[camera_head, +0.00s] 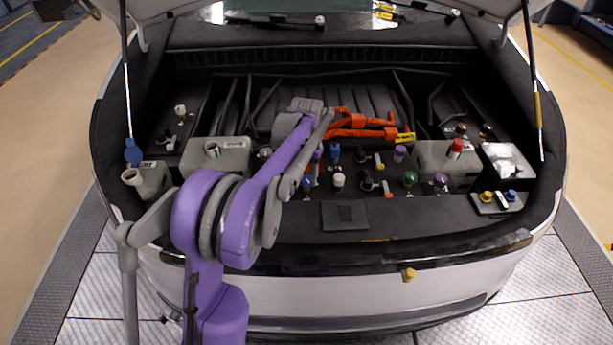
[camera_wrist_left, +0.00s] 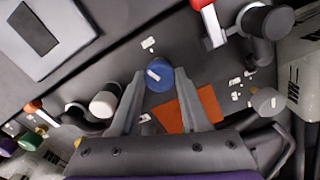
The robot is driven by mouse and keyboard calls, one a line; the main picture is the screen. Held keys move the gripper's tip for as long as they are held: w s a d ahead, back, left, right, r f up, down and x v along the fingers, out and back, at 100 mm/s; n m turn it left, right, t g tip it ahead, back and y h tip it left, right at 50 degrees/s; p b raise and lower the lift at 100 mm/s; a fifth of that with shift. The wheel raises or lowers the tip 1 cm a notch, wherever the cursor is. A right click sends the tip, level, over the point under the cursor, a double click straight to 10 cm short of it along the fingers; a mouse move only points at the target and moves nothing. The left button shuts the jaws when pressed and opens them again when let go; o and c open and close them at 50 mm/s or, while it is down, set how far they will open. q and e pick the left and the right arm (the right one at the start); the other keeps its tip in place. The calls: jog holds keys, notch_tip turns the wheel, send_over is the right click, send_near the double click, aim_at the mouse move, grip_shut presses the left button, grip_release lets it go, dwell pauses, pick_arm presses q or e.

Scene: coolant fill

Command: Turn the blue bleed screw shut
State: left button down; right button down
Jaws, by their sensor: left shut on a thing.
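The blue bleed screw (camera_wrist_left: 160,76) shows in the left wrist view as a round blue knob with a white mark on its top. My left gripper (camera_wrist_left: 160,84) has one finger on each side of it and is shut on it. In the head view the blue bleed screw (camera_head: 307,183) is small and partly covered by my purple arm. My arm reaches over the front of the car, and its fingers are mostly hidden there. My right gripper is in neither view.
A white cap (camera_wrist_left: 103,104) stands close to the left finger in the wrist view. A dark square panel (camera_head: 345,215) lies in front. Green (camera_head: 410,178), purple (camera_head: 440,180) and red (camera_head: 456,146) caps stand to the right. Orange cables (camera_head: 358,132) run behind.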

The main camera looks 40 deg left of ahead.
aim_at(307, 179)
pick_arm(q)
jog(key=m, duration=0.4)
dwell(0.6)
jog(key=shift+c, duration=1.9)
grip_release()
jog(key=shift+r, duration=0.1)
notch_tip(307, 179, up, 11)
